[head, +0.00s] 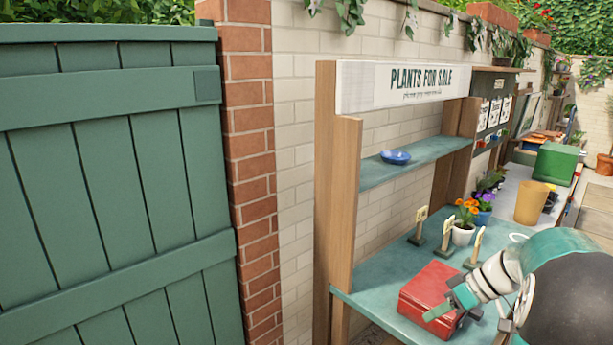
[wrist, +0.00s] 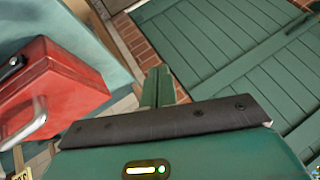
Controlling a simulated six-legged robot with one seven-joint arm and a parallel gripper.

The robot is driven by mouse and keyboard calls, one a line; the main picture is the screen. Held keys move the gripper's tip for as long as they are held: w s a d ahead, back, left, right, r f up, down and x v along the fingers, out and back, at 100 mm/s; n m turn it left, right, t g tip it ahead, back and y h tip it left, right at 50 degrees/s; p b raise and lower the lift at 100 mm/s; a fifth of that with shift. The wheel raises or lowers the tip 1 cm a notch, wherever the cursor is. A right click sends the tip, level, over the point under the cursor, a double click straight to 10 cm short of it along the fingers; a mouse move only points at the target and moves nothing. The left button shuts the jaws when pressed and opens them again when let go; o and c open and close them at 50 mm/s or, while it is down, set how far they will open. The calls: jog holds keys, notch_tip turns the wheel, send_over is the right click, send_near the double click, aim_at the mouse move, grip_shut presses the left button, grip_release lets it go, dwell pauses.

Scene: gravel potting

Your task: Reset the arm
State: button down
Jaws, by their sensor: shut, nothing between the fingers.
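My arm reaches in from the lower right in the head view. My gripper (head: 437,312) is shut and empty, its green fingers in front of the red box (head: 425,284) on the teal stall counter (head: 384,262). I cannot tell whether it touches the box. In the wrist view my gripper (wrist: 157,88) shows its fingers together with nothing between them. There the red box (wrist: 55,88), with a pale handle, lies to the left of the fingers, apart from them in the picture.
A green wooden gate (head: 110,190) and a brick pillar (head: 252,130) stand at the left. On the counter are small tag stands (head: 447,238) and a potted orange flower (head: 463,228). A blue dish (head: 395,157) sits on the shelf. A tan pot (head: 531,203) stands farther right.

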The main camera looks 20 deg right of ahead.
jog(key=s+a+r+m+g+h, duration=0.1)
jog(key=a+r+h, duration=0.15)
jog(key=a, duration=0.65)
jog(key=s+a+r+g+h, duration=0.1)
jog(key=s+a+r+h, duration=0.15)
jog(key=a, duration=0.65)
jog(key=s+a+r+m+t+h, duration=0.1)
jog(key=s+a+m+t, duration=0.1)
jog(key=s+a, duration=0.5)
jog(key=a+t, duration=0.1)
jog(key=a, duration=0.2)
jog(key=shift+s+a+r+m+h, duration=0.25)
jog(key=shift+s+a+m+h, duration=0.05)
jog(key=shift+s+h, duration=0.1)
